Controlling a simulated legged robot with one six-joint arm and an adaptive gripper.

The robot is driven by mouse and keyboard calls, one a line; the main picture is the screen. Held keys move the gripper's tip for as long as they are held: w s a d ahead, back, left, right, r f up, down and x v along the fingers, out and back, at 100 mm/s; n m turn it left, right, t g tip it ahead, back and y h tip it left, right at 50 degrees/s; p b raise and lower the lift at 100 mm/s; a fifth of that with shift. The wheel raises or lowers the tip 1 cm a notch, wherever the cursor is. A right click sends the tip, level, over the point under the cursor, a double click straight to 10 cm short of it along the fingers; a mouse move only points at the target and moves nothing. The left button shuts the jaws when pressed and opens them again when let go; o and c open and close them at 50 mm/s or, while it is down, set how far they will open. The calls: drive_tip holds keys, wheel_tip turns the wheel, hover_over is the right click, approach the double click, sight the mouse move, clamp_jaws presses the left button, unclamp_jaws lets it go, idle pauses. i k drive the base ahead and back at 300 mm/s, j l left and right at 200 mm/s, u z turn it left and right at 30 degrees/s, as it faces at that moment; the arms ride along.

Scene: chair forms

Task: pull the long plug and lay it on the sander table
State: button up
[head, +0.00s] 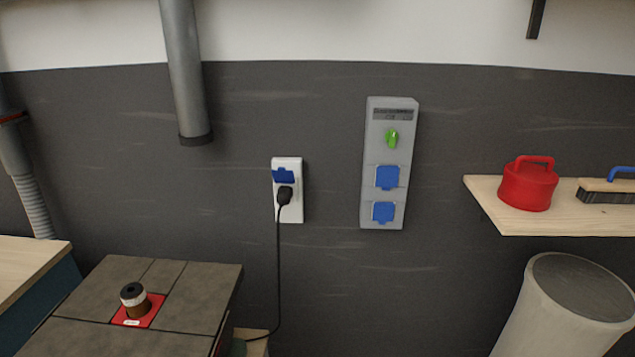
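A black plug (284,196) sits in the lower socket of a white wall outlet (291,214). Its black cord (279,275) hangs down the wall and curves left behind the sander. A blue flap (283,175) is on the outlet above the plug. The sander table (205,293) is at the lower left, with a grey-brown top. A sanding spindle (133,298) stands up from a red plate (148,315) in it. The table top right of the spindle is bare. My gripper is not in view.
A grey switch box (371,150) with a green knob and two blue covers hangs right of the outlet. A shelf (555,224) holds a red can (528,185) and a brush (606,191). A pale bin (541,315) stands below. A grey pipe (185,75) hangs above the sander.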

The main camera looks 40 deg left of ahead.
sight(284, 196)
drive_tip(key=i+j+u, duration=0.15)
drive_tip(key=i+u, duration=0.25)
drive_tip(key=i+j+u, duration=0.1)
drive_tip(key=u, duration=0.35)
drive_tip(key=i+u, duration=0.4)
drive_tip(key=i+j+u, duration=0.1)
drive_tip(key=i, duration=0.4)
